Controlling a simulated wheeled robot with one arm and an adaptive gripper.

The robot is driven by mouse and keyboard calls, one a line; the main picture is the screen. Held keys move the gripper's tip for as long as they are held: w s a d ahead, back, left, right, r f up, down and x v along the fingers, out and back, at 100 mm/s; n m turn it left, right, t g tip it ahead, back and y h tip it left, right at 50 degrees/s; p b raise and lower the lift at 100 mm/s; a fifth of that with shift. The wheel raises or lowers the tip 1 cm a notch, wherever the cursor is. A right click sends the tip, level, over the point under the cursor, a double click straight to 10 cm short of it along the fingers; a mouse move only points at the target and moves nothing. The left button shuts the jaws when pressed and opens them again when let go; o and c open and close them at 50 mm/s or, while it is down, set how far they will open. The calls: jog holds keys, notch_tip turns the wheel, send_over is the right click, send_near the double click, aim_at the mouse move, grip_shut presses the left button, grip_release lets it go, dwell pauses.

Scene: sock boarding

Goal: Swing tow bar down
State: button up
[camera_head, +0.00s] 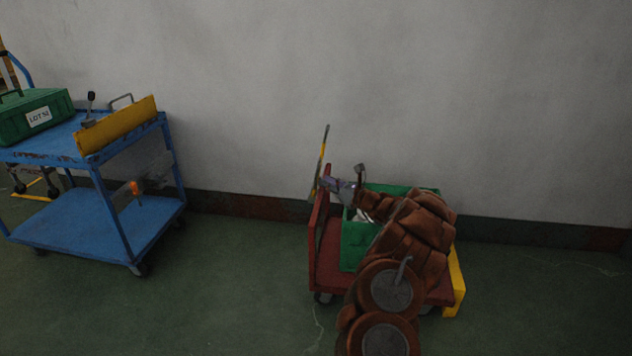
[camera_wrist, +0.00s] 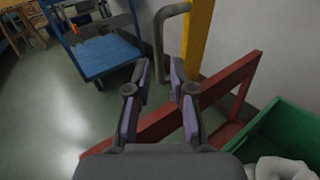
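The tow bar (camera_head: 322,158) stands nearly upright at the left end of the red cart (camera_head: 328,250), with a yellow part and a grey part. In the wrist view its yellow bar (camera_wrist: 198,38) rises just beyond the fingers, with a bent grey handle rod (camera_wrist: 159,42) beside it. My gripper (camera_head: 325,184) is beside the bar at the cart's end frame. In the wrist view my gripper (camera_wrist: 161,72) is open. The lower end of the grey rod appears in line with the gap between the fingertips; I cannot tell whether it is between them.
A green bin (camera_head: 357,245) with white contents (camera_wrist: 282,168) sits on the cart, partly behind my arm. A blue trolley (camera_head: 100,232) with a green case (camera_head: 35,115) and a yellow panel (camera_head: 115,127) stands left. The wall is close behind the cart. Floor between trolley and cart is clear.

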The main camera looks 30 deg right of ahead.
aim_at(316, 177)
jog(key=x, duration=0.2)
jog(key=b+x, duration=0.1)
jog(key=shift+w+a+f, duration=0.15)
jog(key=shift+w+f, duration=0.1)
jog(key=shift+w, duration=0.1)
jog(key=shift+x, duration=0.8)
jog(key=shift+r, duration=0.2)
grip_shut()
